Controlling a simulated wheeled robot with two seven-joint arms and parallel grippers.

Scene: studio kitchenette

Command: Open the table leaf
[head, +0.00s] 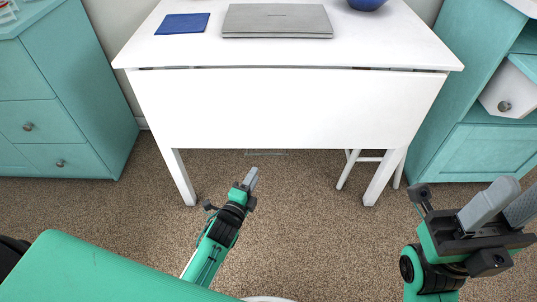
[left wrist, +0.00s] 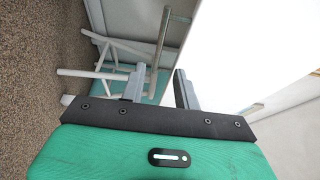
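The white table (head: 230,55) has a white leaf (head: 285,105) hanging straight down from its front edge. A thin bar-shaped handle (head: 265,152) shows just under the leaf's lower edge. It also shows in the left wrist view as a greyish bar (left wrist: 162,45), ahead of the fingers. My left gripper (head: 251,178) is below the leaf's lower edge, close to the handle. In the left wrist view its two fingers (left wrist: 160,88) stand apart with nothing seen held. My right gripper (head: 506,201) is at the lower right, away from the table, its fingers apart and empty.
A closed laptop (head: 277,20), a blue mat (head: 183,23) and a blue bowl (head: 367,4) are on the table. Teal cabinets stand left (head: 60,110) and right (head: 495,150). White stool legs (head: 347,170) show under the table. The carpet (head: 320,225) in front is clear.

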